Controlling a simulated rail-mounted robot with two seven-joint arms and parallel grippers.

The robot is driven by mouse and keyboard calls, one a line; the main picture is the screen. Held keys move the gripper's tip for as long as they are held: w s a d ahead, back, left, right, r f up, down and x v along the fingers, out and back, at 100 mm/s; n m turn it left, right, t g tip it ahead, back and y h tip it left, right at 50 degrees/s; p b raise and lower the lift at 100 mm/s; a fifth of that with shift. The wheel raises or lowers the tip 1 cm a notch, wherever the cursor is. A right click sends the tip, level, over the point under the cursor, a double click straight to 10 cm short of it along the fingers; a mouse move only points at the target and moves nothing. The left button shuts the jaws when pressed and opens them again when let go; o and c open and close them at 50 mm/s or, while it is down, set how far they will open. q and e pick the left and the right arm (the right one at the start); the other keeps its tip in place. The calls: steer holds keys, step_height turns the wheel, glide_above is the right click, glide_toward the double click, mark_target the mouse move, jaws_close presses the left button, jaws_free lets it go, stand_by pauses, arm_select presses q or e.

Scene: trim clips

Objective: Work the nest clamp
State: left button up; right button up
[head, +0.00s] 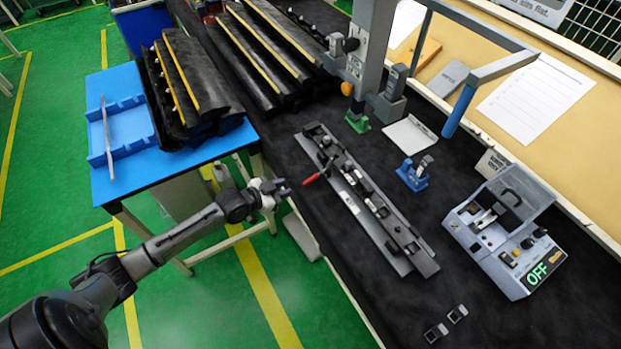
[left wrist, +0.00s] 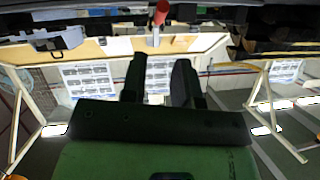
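The nest clamp's red handle (head: 315,179) sticks out from the left side of a long grey fixture (head: 365,200) on the black bench. The handle's red end (left wrist: 161,14) also shows at the top of the left wrist view, above the gap between my fingers. My left gripper (head: 284,187) is just left of the handle and apart from it. In the left wrist view its two dark fingers (left wrist: 160,72) stand apart with nothing between them. My right gripper is in neither view.
A control box (head: 505,232) with an "OFF" display stands at the right. A blue stand (head: 413,174) and a grey post (head: 372,50) rise beyond the fixture. Two small clips (head: 446,324) lie near the front. A blue side table (head: 172,170) carries a tray at the left.

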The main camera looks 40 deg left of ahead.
mark_target(310, 180)
arm_select(q)
steer(key=b+x, duration=0.2)
steer(key=x, duration=0.9)
steer(key=shift+f, duration=0.15)
steer(key=shift+x, duration=0.9)
steer(key=shift+c, duration=0.3)
jaws_close()
